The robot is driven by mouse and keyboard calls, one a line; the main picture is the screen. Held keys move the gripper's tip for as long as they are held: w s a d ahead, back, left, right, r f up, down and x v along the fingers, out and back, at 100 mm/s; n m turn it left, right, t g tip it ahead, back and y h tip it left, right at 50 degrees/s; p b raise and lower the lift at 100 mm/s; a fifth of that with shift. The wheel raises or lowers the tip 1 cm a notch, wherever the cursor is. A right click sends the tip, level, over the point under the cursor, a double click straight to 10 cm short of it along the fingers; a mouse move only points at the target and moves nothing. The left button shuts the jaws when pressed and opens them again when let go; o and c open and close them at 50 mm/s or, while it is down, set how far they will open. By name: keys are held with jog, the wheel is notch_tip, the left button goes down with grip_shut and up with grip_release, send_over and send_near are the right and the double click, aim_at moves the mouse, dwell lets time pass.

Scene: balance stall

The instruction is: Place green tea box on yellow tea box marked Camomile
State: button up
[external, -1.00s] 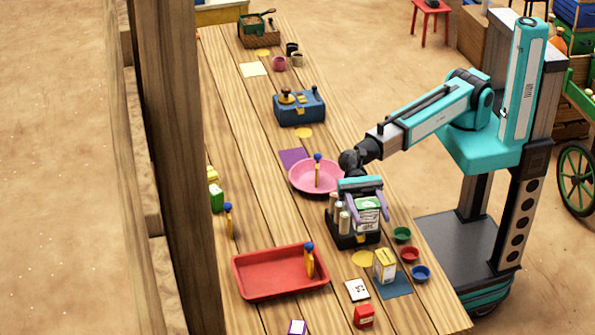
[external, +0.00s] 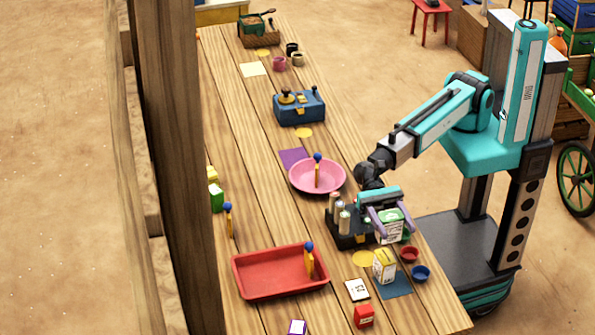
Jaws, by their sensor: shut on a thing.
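My gripper (external: 381,219) is shut on the green tea box (external: 391,228), a white and green carton held upright above the table, to the right of the black holder. The yellow tea box (external: 384,266), white and yellow, stands on a blue mat (external: 395,287) near the table's right edge, just below the held box in the picture. The two boxes look apart. The lettering on the yellow box is too small to read.
A black holder (external: 347,240) with several cylinders stands left of my gripper. A red bowl (external: 409,254) and a blue bowl (external: 421,273) sit to the right; a green bowl is mostly hidden. A red tray (external: 268,288), pink dish (external: 300,182) and small red box (external: 364,316) are also on the table.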

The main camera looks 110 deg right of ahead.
aim_at(391, 242)
jog(key=shift+f, duration=1.55)
jog(key=shift+f+p, duration=0.5)
jog(key=shift+f, duration=1.45)
jog(key=shift+f, duration=0.15)
jog(key=o, duration=1.2)
jog(key=shift+c, duration=0.2)
jog(key=shift+d, duration=0.1)
jog(key=d+b, duration=0.2)
jog(key=d, duration=0.9)
jog(key=shift+d, duration=0.4)
